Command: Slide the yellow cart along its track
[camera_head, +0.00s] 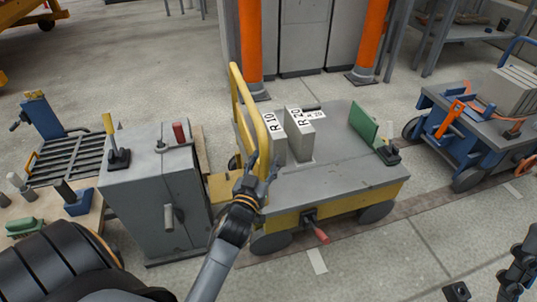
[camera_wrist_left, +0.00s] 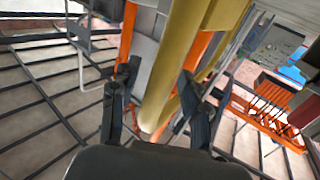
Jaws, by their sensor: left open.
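The yellow cart (camera_head: 335,203) stands on its track (camera_head: 420,203), with a grey deck and dark wheels. Its tall yellow push handle (camera_head: 247,98) rises at the cart's left end. My left gripper (camera_head: 262,172) is at the lower part of this handle. In the left wrist view the yellow handle bar (camera_wrist_left: 178,65) runs between the two open fingers of my left gripper (camera_wrist_left: 160,75); I cannot tell whether they touch it. A red-tipped lever (camera_head: 320,234) sticks out at the cart's front side. Part of my right gripper (camera_head: 518,270) shows at the lower right edge; its fingers are unclear.
Two grey blocks with labels (camera_head: 300,135) and a green plate (camera_head: 364,124) stand on the deck. A grey control box (camera_head: 158,190) stands close to the cart's left. A blue cart (camera_head: 470,145) is at the right. Orange posts (camera_head: 368,45) stand behind.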

